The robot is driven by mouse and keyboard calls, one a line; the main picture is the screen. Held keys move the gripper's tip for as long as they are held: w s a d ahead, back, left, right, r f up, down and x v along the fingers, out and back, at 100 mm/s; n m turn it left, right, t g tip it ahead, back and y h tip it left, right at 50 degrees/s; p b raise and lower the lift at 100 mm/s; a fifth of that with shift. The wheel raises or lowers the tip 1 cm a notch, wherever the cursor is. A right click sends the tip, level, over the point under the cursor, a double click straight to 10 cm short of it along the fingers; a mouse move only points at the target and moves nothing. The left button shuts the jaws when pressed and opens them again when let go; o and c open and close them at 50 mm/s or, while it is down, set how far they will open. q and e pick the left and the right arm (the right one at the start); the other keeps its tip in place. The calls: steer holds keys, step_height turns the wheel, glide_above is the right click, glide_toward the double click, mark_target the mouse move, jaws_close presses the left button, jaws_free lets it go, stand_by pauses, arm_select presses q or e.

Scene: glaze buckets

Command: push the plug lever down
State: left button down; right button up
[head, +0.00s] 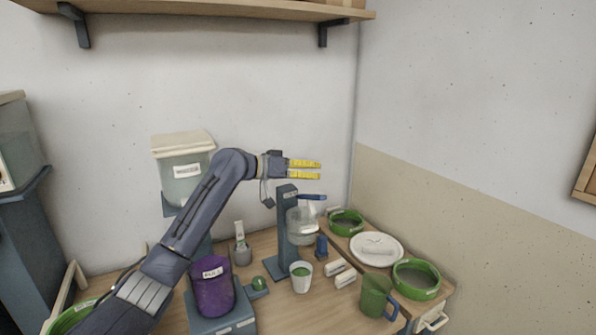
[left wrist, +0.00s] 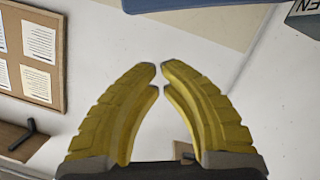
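The plug lever (head: 311,197) is a short blue bar at the top of a dark blue-grey stand (head: 288,230), pointing right above a clear vessel. My left gripper (head: 320,169) has yellow fingers and is above the lever, apart from it. In the left wrist view its fingertips (left wrist: 159,68) nearly meet, with only a thin gap and nothing between them. A blue bar, apparently the lever, crosses the top edge of that view (left wrist: 185,4), beside a labelled grey block (left wrist: 306,14). My right gripper is in neither view.
A purple container (head: 212,288) stands on a blue-grey base at the front. A white cup (head: 301,277) stands by the stand's foot. Green bowls (head: 416,279), a white plate (head: 376,249) and a green mug (head: 376,296) stand to the right. A shelf (head: 220,9) runs overhead.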

mark_target(314, 196)
arm_select(q)
steer(key=shift+s+d+f, duration=0.1)
steer(key=shift+s+f, duration=0.15)
steer(key=shift+f, duration=0.35)
steer(key=shift+s+d+f, duration=0.1)
steer(key=shift+s+f, duration=0.1)
steer(key=shift+f, duration=0.4)
steer(key=shift+s+d+f, duration=0.1)
steer(key=shift+s+f, duration=0.15)
steer(key=shift+f, duration=0.35)
